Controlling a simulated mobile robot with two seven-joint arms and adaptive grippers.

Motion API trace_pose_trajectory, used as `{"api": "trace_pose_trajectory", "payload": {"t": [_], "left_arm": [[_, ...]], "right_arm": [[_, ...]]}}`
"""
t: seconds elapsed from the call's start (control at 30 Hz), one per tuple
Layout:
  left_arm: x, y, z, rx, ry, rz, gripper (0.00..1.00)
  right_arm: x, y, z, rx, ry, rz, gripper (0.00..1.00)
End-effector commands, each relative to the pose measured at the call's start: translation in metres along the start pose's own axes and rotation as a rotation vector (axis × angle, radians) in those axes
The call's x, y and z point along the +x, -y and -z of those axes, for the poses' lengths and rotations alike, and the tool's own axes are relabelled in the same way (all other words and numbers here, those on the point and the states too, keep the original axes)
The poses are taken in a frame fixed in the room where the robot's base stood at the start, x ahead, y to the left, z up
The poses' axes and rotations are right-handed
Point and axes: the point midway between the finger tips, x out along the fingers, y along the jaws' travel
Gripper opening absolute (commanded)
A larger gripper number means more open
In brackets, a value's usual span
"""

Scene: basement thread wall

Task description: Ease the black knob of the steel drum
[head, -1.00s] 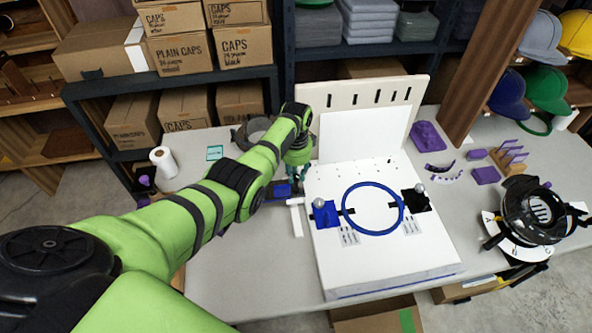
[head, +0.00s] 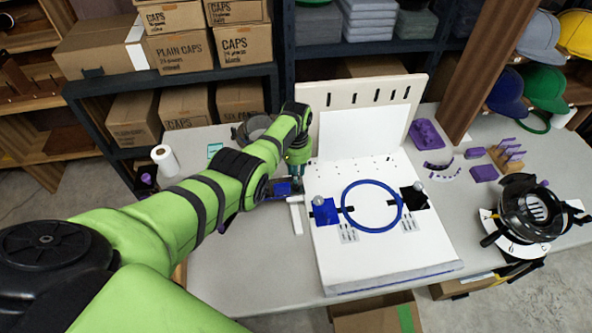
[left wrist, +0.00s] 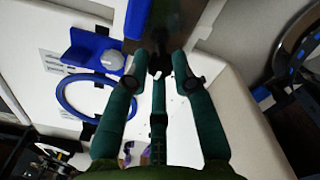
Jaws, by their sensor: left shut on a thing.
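My left gripper (left wrist: 160,70) points down at the left edge of the white board; it also shows small in the head view (head: 297,172). Its teal fingers are closed in on a small black knob (left wrist: 159,63) at the fingertips. Just beyond the knob is a dark metallic body (left wrist: 165,22), probably the steel drum, next to a blue part. In the head view the knob is hidden by the gripper and arm, and only a dark and blue fixture (head: 283,188) shows beside it. My right gripper is in neither current view.
A white board (head: 360,250) carries a blue hoop (head: 346,210) and a blue clamp block (head: 324,211) close to the right of the gripper. A black ring-shaped fixture (head: 530,215) stands at the table's right. A paper roll (head: 164,160) stands at the left. The front-left table is bare.

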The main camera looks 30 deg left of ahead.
Motion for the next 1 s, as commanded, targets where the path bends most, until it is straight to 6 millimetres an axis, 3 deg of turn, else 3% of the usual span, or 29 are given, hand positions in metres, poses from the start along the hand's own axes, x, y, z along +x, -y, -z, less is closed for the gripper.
{"api": "trace_pose_trajectory", "payload": {"t": [0.63, 0.67, 0.7, 1.0], "left_arm": [[-0.0002, 0.0003, 0.0003, -0.047, -0.001, 0.001, 0.00], [-0.0002, 0.0004, 0.0003, -0.047, -0.001, 0.001, 0.38], [-0.0002, 0.0004, 0.0003, -0.046, -0.001, 0.001, 0.49], [-0.0003, 0.0004, 0.0002, -0.046, -0.001, 0.000, 0.49]], "right_arm": [[-0.0005, -0.0001, 0.0003, 0.000, 0.000, 0.000, 0.00], [-0.0005, -0.0001, 0.0003, 0.000, 0.000, 0.000, 0.00], [-0.0005, -0.0001, 0.0003, 0.000, 0.000, 0.000, 0.00], [-0.0005, -0.0011, 0.0000, -0.001, 0.000, -0.001, 0.00]]}}
